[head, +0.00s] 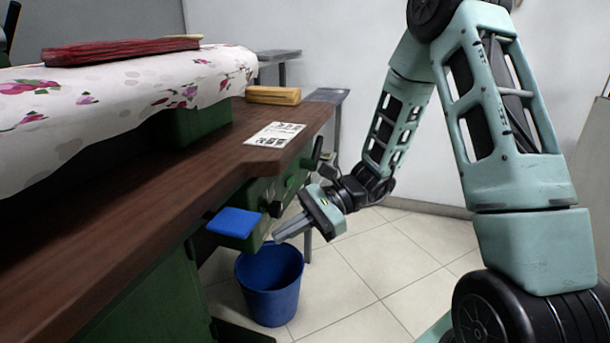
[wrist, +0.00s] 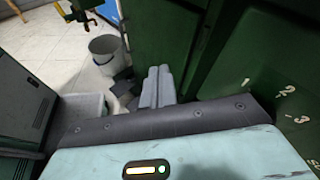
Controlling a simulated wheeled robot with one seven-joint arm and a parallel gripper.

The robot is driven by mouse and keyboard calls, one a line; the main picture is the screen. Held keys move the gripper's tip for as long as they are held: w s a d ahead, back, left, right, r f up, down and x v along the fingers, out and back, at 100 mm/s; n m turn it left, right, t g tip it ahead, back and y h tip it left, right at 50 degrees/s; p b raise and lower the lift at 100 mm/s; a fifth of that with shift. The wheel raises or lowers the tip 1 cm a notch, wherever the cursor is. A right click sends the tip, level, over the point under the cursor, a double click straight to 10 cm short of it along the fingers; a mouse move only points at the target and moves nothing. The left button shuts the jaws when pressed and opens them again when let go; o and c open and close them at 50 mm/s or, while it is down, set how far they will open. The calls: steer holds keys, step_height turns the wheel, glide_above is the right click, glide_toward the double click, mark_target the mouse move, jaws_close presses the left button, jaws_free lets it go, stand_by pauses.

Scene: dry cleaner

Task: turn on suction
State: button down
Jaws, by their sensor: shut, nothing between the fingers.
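My gripper (head: 280,234) is shut and empty, its two fingers together. In the head view it is low beside the front of the green machine, just right of the blue pad (head: 234,222) and above the blue bucket (head: 269,285). The green control housing (head: 262,193) under the brown tabletop carries dark knobs (head: 275,209) and a black lever (head: 317,152). Which control is for suction cannot be told. In the wrist view the shut fingers (wrist: 158,86) point beside a green panel (wrist: 225,75) with white numbers 1, 2 and 3 (wrist: 287,90). Contact with it is not visible.
The brown table (head: 150,185) with a floral-covered ironing board (head: 130,85) fills the left. A printed sheet (head: 274,134) lies near its edge. The wrist view shows a pale bucket (wrist: 105,52), a white bin (wrist: 80,108) and a grey cabinet (wrist: 25,105). Tiled floor (head: 400,250) is open at right.

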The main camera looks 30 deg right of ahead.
steer(key=w+d+f+m+t+h, duration=0.1)
steer(key=d+m+t, duration=0.5)
steer(key=d, duration=0.6)
steer(key=w+d+f+m+t+h+p, duration=0.1)
steer(key=w+d+m+t+h, duration=0.3)
steer(key=d, duration=0.8)
steer(key=w+f+m+t, duration=0.1)
steer(key=w+m+t, duration=0.1)
steer(key=m+t, duration=0.1)
steer(key=shift+m+t, duration=0.3)
steer(key=shift+t, duration=0.1)
steer(key=shift+a, duration=0.1)
steer(key=b, duration=0.3)
glide_toward(290, 181)
steer(key=w, duration=0.6)
steer(key=shift+w+a+f, duration=0.2)
steer(key=shift+w+a, duration=0.25)
steer(key=shift+w, duration=0.2)
